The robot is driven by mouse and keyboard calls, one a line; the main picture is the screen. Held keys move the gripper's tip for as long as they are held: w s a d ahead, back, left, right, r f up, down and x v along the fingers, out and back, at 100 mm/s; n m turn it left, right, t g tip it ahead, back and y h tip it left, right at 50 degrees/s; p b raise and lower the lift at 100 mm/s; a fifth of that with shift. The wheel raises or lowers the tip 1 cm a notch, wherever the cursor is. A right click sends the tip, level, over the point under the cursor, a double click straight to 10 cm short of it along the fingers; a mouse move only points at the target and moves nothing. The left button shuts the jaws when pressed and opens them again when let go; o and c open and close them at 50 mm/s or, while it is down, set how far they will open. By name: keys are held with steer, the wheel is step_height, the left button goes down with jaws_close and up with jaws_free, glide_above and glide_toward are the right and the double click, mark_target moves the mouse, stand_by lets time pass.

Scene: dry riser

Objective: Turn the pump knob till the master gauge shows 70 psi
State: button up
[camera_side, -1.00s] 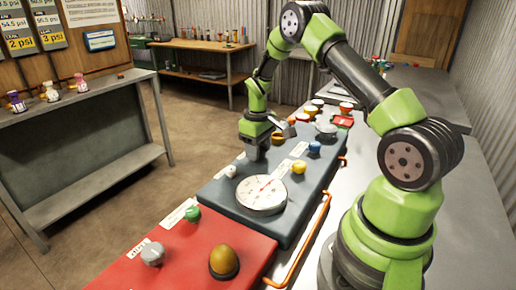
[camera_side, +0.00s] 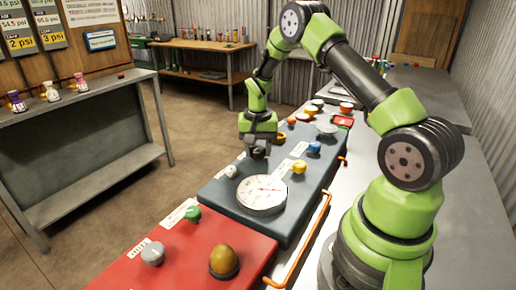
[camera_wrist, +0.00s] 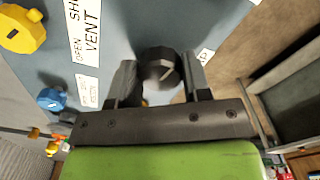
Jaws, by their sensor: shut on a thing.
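A dark faceted knob (camera_wrist: 158,66) with a pale pointer line is between the two fingers of my gripper (camera_wrist: 160,82) in the wrist view. The fingers are shut on it from both sides. In the side view my gripper (camera_side: 258,146) points down at the far left part of the blue-grey panel (camera_side: 228,207). I cannot read a label for this knob. The large white round gauge (camera_side: 261,195) lies on the panel nearer the camera. Its red needle points toward the right; its numbers are too small to read.
A yellow knob (camera_side: 299,167), a blue knob (camera_side: 314,147) and a small white knob (camera_side: 231,171) stand near on the panel. A red panel (camera_side: 190,245) with green, grey and amber parts is in front. An orange rail (camera_side: 303,240) runs along the right edge.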

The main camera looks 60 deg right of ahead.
mark_target(257, 149)
steer(key=m, duration=0.4)
steer(key=shift+m, duration=2.6)
steer(key=o, duration=0.9)
steer(key=shift+o, duration=0.2)
step_height(257, 149, up, 10)
steer(key=shift+r, duration=0.1)
